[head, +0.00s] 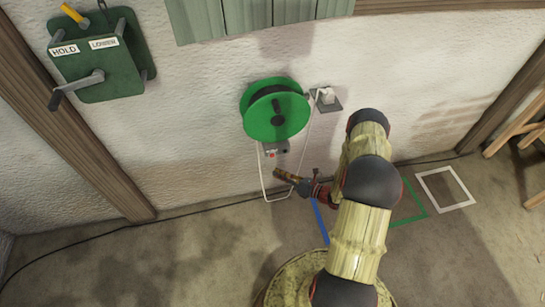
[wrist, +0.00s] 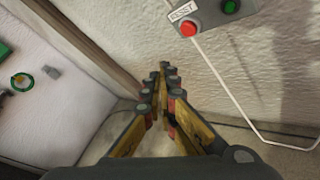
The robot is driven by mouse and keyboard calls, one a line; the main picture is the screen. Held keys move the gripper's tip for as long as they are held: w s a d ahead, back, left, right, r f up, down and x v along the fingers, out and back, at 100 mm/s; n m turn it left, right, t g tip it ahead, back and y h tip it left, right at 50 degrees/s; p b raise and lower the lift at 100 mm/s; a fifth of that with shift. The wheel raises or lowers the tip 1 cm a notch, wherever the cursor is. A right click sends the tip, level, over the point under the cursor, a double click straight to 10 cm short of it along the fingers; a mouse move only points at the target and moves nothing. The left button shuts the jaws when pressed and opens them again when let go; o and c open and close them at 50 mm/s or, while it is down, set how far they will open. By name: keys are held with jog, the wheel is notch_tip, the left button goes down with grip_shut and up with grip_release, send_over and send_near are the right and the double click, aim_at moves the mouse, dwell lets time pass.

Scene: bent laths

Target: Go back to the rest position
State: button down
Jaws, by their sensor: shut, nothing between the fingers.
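My gripper (head: 278,173) is in front of the wall, low and just below the small grey button box (head: 275,148) in the head view. Its fingers point left. In the wrist view the yellow and grey fingers (wrist: 166,70) come together at the tips, with nothing between them. In that view the box (wrist: 212,14), with a red button (wrist: 189,28) and a green button (wrist: 230,6), is up and right of the fingertips, apart from them. Whether the gripper touches the white cable cannot be told from the head view.
A green reel (head: 258,118) hangs above the box, with a white cable (head: 263,180) looping to a wall socket (head: 326,98). A green crank panel (head: 112,75) is at upper left. A wooden post (head: 80,125) stands left. Blue, green and white (head: 455,173) outlines mark the floor.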

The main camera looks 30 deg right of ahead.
dwell(0.3)
jog(key=s+a+f+n+g+y, duration=0.2)
jog(key=s+a+n+g+y, duration=0.1)
jog(key=s+a+n+g, duration=0.25)
jog(key=s+a+r+n+g+y, duration=0.2)
jog(key=s+a+r+n+g, duration=0.4)
jog(key=s+r+n, duration=0.4)
jog(key=s+d+r+n+g+h+p, duration=0.15)
jog(key=s+r+n+h, duration=0.3)
jog(key=r+n, duration=0.55)
jog(key=s+r+n+g+h+p, duration=0.1)
jog(key=s+r+n+g+h, duration=0.35)
jog(key=r, duration=1.05)
jog(key=a+r+n+t+h, duration=0.2)
jog(key=a+r+n+t, duration=0.1)
jog(key=r, duration=0.6)
jog(key=a+r+n+t+h+p, duration=0.1)
jog(key=a+r+n+t+h, duration=0.1)
jog(key=r, duration=0.7)
jog(key=s+a+n+t, duration=0.1)
jog(key=n+t, duration=0.1)
jog(key=t, duration=0.1)
jog(key=shift+r+n+t, duration=0.3)
jog(key=shift+r+t, duration=0.05)
jog(key=shift+r, duration=0.05)
